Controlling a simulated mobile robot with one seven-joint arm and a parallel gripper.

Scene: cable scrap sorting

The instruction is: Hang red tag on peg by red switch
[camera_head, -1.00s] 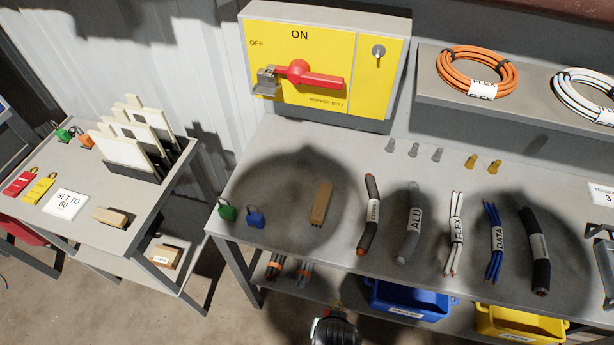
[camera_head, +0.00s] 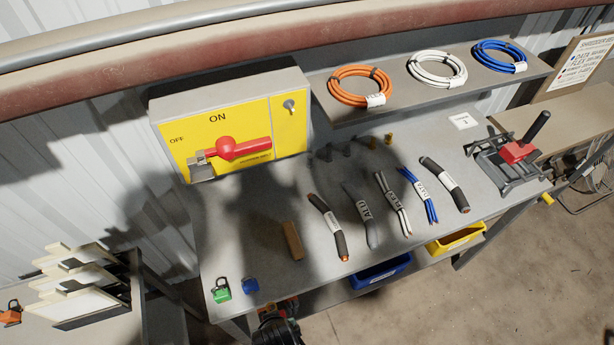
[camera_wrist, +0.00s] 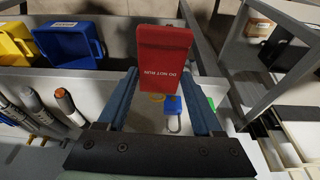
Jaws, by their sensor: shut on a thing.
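My gripper (camera_wrist: 160,78) is shut on a red tag (camera_wrist: 164,48) with white "DO NOT RUN" lettering, seen upside down in the wrist view. In the head view the dark end of my arm (camera_head: 277,325) is at the bottom, in front of the bench edge, and the tag cannot be made out there. The red switch (camera_head: 238,149) sits on a yellow panel (camera_head: 181,133), its handle pointing right beneath "ON". A small silver peg (camera_head: 289,104) sticks out at the panel's upper right. My gripper is well apart from the panel and the peg.
A green padlock (camera_head: 221,291) and a blue padlock (camera_head: 250,285) lie near the bench's front left corner. A brown block (camera_head: 292,241) and several cable pieces lie along the bench. Small posts stand behind them. A shelf (camera_head: 400,100) with cable coils juts out right of the panel.

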